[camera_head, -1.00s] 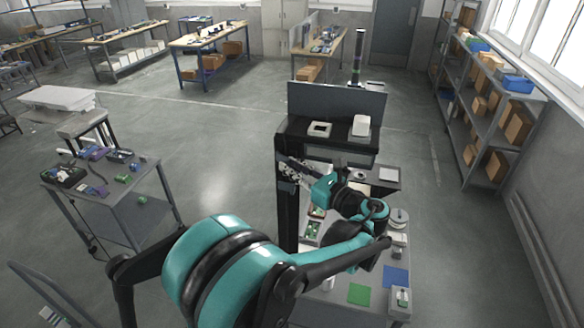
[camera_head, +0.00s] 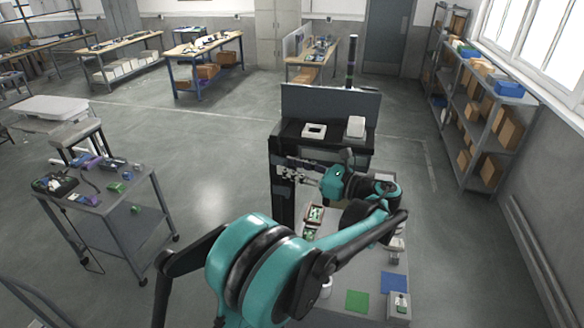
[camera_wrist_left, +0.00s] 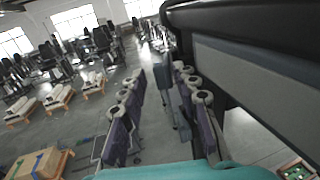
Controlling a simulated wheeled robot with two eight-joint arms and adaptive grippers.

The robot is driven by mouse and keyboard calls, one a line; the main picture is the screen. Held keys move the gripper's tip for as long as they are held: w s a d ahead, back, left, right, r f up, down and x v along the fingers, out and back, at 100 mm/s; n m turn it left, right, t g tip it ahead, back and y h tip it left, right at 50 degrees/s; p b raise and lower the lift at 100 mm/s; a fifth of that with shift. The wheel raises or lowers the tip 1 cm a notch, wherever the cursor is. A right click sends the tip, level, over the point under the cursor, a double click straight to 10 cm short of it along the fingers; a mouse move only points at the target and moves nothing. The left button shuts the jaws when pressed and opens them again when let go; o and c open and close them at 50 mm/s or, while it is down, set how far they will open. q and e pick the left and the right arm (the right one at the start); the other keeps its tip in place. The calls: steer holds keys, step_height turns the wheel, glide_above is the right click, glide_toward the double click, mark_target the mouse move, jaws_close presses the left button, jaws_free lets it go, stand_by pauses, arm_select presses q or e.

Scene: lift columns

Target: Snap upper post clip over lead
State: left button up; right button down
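My left gripper (camera_head: 285,173) is in front of the upper part of the tall dark lift column (camera_head: 282,205), fingers pointing left. In the left wrist view its two jointed fingers (camera_wrist_left: 160,110) stand apart with a gap between them, and I see nothing held there. A dark beam with a grey face (camera_wrist_left: 270,80) fills the upper right of that view, close beside the fingers. The upper post clip and the lead are too small or hidden to make out. Whether the gripper touches the column I cannot tell. My right gripper is not in view.
A grey workbench (camera_head: 340,270) behind my arm holds a green mat (camera_head: 357,301), a blue mat (camera_head: 394,283) and a tray with green boards (camera_head: 314,216). A cart (camera_head: 125,195) with parts stands at left, shelving (camera_head: 480,110) at right. Floor between cart and column is clear.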

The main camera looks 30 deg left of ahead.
arm_select(q)
steer(key=shift+w+d, duration=0.1)
steer(key=shift+d, duration=0.1)
steer(key=d, duration=0.7)
steer(key=shift+d, duration=0.3)
